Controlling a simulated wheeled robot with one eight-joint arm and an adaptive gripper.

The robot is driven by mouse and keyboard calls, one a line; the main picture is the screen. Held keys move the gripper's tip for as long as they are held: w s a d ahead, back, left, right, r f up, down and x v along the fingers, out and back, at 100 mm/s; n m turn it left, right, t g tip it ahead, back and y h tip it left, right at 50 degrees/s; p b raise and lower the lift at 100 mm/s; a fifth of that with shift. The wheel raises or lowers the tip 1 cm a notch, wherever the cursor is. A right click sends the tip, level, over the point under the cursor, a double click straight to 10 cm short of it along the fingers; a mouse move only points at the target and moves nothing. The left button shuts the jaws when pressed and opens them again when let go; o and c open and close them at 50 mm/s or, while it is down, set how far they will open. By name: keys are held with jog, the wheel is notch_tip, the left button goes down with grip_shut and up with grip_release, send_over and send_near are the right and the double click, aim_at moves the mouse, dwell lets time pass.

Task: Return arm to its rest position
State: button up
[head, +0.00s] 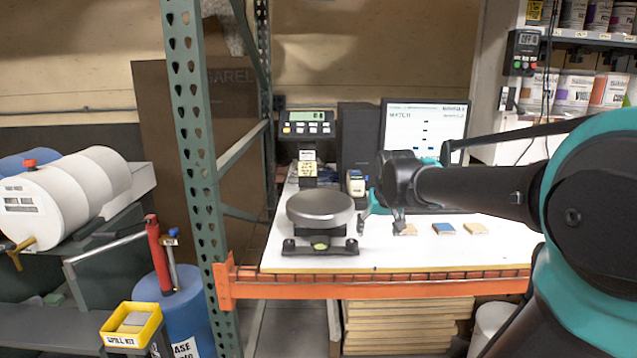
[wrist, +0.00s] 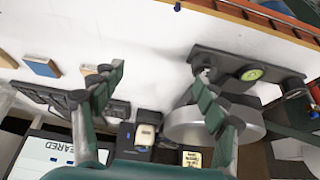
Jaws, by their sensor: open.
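My gripper (head: 383,205) is open and empty above the white table top (head: 400,255), just right of the round scale in the head view. In the wrist view my gripper (wrist: 165,100) shows its two green-padded fingers spread wide apart with nothing between them. The fingers do not visibly hold anything. The scale (head: 320,210) has a round grey pan and a dark base with a green bubble level. It also shows behind the right finger in the wrist view (wrist: 185,128). My arm reaches in from the right side of the head view.
Small blue (head: 443,229) and tan (head: 475,229) blocks lie on the table. A monitor (head: 425,125), a scale display (head: 307,125) and a small white-topped device (head: 356,184) stand behind. A green rack post (head: 193,150) rises at left. An orange beam (head: 380,291) edges the table.

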jog(key=s+d+f+g, duration=0.1)
jog(key=s+d+f, duration=0.1)
jog(key=s+f, duration=1.6)
jog(key=shift+d+f, duration=0.2)
jog(key=shift+f, duration=0.2)
